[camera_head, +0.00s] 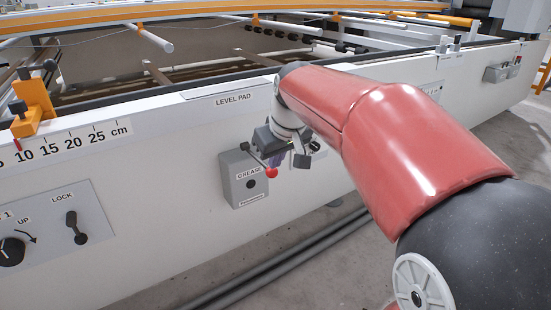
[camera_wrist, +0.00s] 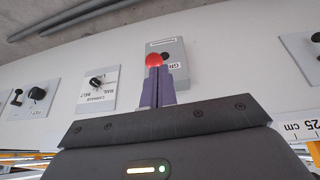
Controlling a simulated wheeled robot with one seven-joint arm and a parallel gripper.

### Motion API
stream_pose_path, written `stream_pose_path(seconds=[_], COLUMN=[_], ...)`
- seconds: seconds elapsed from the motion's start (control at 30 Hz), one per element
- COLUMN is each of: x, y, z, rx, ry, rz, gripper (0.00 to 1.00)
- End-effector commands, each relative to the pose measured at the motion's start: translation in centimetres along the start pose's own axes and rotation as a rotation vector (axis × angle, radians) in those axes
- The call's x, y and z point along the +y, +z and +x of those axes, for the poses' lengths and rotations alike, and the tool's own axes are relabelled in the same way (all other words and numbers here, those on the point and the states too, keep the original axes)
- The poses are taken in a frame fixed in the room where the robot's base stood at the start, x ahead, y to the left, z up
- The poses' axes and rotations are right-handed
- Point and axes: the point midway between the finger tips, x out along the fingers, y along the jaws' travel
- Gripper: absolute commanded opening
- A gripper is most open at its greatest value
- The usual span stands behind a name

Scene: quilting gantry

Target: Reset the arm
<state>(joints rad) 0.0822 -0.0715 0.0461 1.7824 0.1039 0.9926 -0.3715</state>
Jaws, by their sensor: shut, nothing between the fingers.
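My arm reaches across the head view from the lower right, and my gripper (camera_head: 276,160) is in front of the machine's white side panel. In the wrist view the two purple fingers of my gripper (camera_wrist: 157,82) are together, with nothing between them. A grey box labelled GREASE (camera_head: 240,187) has a lever ending in a red ball (camera_head: 271,173). The ball is close to the fingertips. In the wrist view the red ball (camera_wrist: 154,60) appears just beyond the fingertips, in front of the grease box (camera_wrist: 180,52). I cannot tell whether the fingers touch it.
The white panel (camera_head: 140,200) carries a LOCK lever (camera_head: 76,229), a rotary knob (camera_head: 12,250) and a centimetre scale (camera_head: 75,142). An orange clamp (camera_head: 34,105) stands on its top edge. The wrist view shows a belt knob (camera_wrist: 96,82). Pipes (camera_head: 285,262) run along the floor below.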

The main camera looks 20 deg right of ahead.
Motion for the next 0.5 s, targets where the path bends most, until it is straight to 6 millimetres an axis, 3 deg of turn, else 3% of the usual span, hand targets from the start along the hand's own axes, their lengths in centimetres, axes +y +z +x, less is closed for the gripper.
stream_pose_path(seconds=[0.33, 0.5], x=[-0.2, -1.9], y=[0.5, 4.6], z=[-0.7, -4.2], rx=[0.002, 0.01], ry=[0.004, 0.026], rz=[0.006, 0.063], gripper=[0.0, 0.0])
